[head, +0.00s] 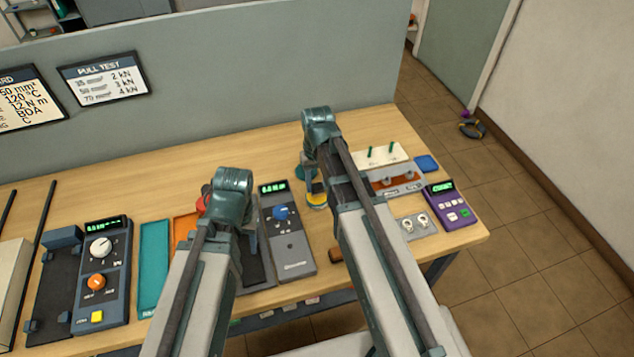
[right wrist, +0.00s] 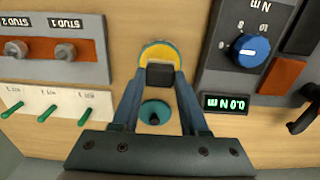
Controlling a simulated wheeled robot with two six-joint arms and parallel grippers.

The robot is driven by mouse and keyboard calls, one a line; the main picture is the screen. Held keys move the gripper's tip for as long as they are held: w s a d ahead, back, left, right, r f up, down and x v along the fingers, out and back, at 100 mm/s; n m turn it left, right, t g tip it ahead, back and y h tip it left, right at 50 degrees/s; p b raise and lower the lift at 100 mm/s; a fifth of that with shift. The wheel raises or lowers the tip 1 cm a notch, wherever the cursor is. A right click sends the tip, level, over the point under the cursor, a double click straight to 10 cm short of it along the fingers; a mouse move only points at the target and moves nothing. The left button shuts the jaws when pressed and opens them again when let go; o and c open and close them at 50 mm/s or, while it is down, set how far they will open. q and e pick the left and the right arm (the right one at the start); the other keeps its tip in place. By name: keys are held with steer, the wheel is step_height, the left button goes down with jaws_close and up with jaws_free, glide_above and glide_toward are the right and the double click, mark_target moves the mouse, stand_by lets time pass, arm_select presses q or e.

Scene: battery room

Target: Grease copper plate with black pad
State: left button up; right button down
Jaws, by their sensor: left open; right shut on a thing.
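My right gripper (right wrist: 160,78) is shut on the black pad (right wrist: 160,74), seen in the right wrist view. The pad overlaps the edge of a round tin with yellow contents (right wrist: 157,51); I cannot tell if they touch. The tin also shows beside my right gripper (head: 314,188) in the head view, where the pad is hidden. A copper plate (right wrist: 88,50) with studs sits in a grey holder, left of the tin in the wrist view; it shows partly in the head view (head: 381,187). My left gripper (head: 248,238) is open, above a dark tray beside the blue-knob meter.
A teal lid (right wrist: 155,114) with a dark knob lies behind the tin. A white block with green pins (head: 376,158), a purple meter (head: 452,206) and a grey plate (head: 416,228) stand on the right. The blue-knob meter (head: 290,247) is between my arms. A partition borders the table's back.

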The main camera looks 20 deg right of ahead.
mark_target(316, 186)
steer(key=shift+r+p, duration=2.4)
steer(key=shift+r, duration=0.35)
steer(key=shift+f, duration=0.1)
steer(key=shift+a, duration=0.1)
